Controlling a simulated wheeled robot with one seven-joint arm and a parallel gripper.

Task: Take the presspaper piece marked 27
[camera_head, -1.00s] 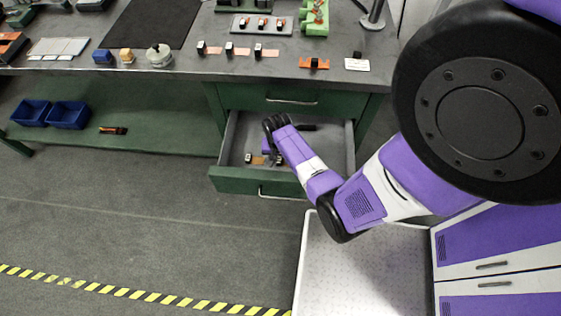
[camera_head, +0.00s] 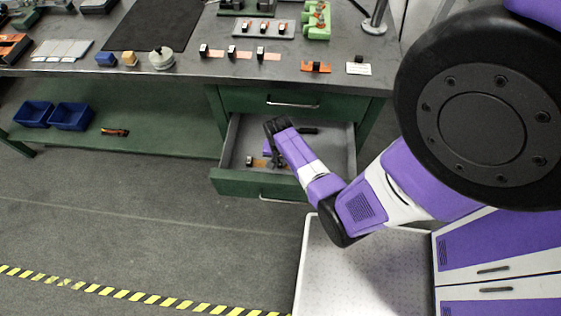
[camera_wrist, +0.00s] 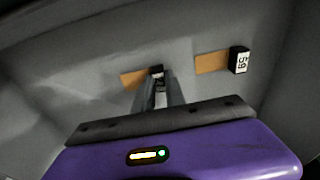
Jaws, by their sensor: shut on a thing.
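My gripper (camera_wrist: 157,88) is shut on a small presspaper piece (camera_wrist: 133,78) in the wrist view: a tan strip with a black block at its right end. The fingers cover part of the block, and its white label cannot be read. A second piece (camera_wrist: 211,62) lies to the right, apart from the fingers, with a black block and a white label that seems to read 59. In the head view my gripper (camera_head: 278,160) is low inside the open drawer (camera_head: 235,145), and the second piece (camera_head: 258,162) lies just left of it. The held piece is mostly hidden there.
The drawer's front panel (camera_head: 235,184) and side walls surround my gripper. The workbench top (camera_head: 200,75) above carries several small pieces and fixtures. A dark object (camera_head: 308,130) lies at the back of the drawer. A white tray surface (camera_head: 370,270) is at the lower right.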

